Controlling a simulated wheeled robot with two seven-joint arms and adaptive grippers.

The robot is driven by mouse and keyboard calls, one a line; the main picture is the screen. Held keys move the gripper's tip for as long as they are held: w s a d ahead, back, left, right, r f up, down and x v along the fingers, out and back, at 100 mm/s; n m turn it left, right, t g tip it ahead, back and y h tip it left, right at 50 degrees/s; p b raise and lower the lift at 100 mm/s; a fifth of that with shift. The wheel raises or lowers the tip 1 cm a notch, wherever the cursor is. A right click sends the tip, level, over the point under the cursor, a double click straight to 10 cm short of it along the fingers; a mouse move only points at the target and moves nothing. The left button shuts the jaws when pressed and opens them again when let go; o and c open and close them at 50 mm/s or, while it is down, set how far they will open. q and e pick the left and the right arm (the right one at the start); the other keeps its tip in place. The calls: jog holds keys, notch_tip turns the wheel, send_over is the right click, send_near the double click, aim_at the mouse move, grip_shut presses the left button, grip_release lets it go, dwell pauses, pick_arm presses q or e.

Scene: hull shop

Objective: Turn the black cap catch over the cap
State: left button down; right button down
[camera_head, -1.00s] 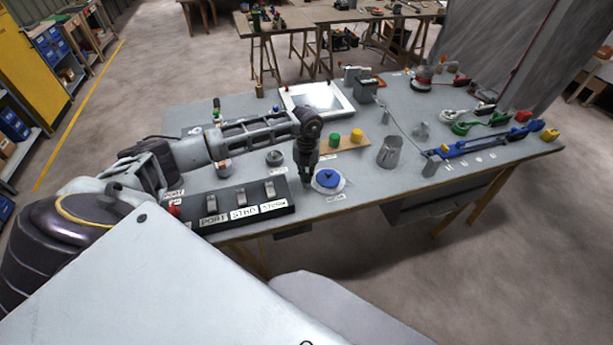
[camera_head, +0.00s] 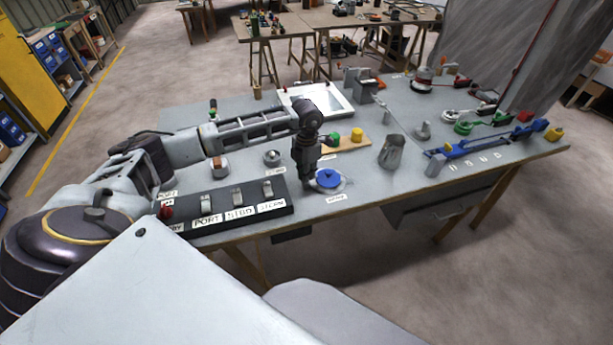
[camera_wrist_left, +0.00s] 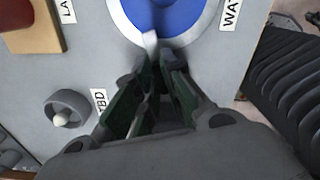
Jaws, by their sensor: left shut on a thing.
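The blue cap (camera_head: 327,177) sits in a pale ring on the bench top, above a label on the front edge. It also shows at the top of the left wrist view (camera_wrist_left: 174,14), inside its white ring. My left gripper (camera_head: 309,182) points down at the cap's left side, with its fingertips low by the ring. In the left wrist view its fingers (camera_wrist_left: 160,64) are closed together at the ring's edge. A small pale piece of the cap catch (camera_wrist_left: 151,40) shows just beyond the fingertips, reaching the cap's edge. The rest of the catch is hidden by the fingers. My right gripper is not in view.
A black switch panel (camera_head: 226,208) lies left of the cap along the front edge. A board with green and yellow caps (camera_head: 357,134) lies behind, and a grey metal jug (camera_head: 392,152) stands to the right. A grey knob (camera_wrist_left: 67,113) is near my gripper.

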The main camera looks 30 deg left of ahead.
pick_arm(q)
jog(key=shift+f+m+b, duration=0.1)
jog(key=shift+m+b, duration=0.25)
jog(key=shift+m, duration=1.05)
jog(key=shift+b, duration=0.35)
jog(key=shift+m, duration=0.4)
jog(key=c, duration=1.5)
grip_release()
jog(key=shift+r, duration=1.05)
notch_tip(320, 180, up, 10)
jog(key=shift+r, duration=0.1)
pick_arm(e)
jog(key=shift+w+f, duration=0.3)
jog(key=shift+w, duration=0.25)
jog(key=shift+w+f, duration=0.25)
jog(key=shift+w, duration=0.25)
